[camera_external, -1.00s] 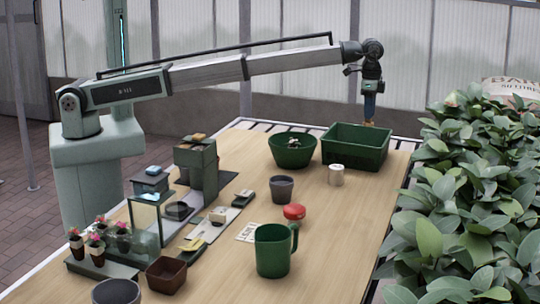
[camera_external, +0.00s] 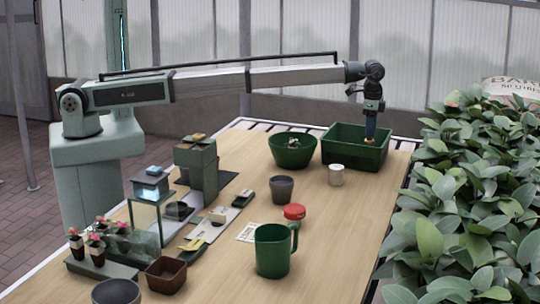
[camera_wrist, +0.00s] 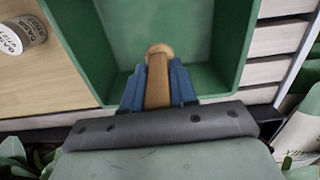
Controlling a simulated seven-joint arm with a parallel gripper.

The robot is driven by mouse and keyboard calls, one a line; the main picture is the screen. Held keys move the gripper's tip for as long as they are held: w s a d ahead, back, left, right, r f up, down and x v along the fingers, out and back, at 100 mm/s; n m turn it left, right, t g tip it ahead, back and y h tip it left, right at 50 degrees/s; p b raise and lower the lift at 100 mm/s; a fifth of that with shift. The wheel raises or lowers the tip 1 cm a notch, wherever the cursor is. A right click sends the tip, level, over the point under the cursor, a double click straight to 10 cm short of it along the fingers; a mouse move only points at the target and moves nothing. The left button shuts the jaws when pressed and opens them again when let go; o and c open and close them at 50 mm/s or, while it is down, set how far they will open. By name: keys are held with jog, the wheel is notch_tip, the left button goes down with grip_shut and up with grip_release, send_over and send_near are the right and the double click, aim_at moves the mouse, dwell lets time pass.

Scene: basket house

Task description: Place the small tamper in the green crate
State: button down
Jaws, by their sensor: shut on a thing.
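The small tamper (camera_wrist: 158,75) is a light wooden piece with a rounded end, held between the blue fingers of my gripper (camera_wrist: 157,88) in the wrist view. In the external view my gripper (camera_external: 370,128) points down at the green crate, and the tamper's wooden end (camera_external: 369,140) shows below the fingers. The green crate (camera_external: 340,155) is a rectangular open box at the far end of the table. In the wrist view its interior and walls (camera_wrist: 232,50) surround the tamper's end. I cannot tell whether the tamper touches the crate.
A green round bowl (camera_external: 292,155) stands left of the crate. A white labelled can (camera_external: 336,176) stands in front of it and also shows in the wrist view (camera_wrist: 22,36). A grey pot (camera_external: 282,190), red-lidded item (camera_external: 294,212) and green mug (camera_external: 272,252) stand nearer. Leafy plants (camera_external: 470,190) border the right.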

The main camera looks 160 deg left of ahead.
aim_at(370, 139)
jog(key=shift+f, duration=3.2)
jog(key=c, duration=0.9)
grip_release()
jog(key=shift+f, duration=0.1)
notch_tip(370, 139, up, 12)
jog(key=shift+r, duration=0.15)
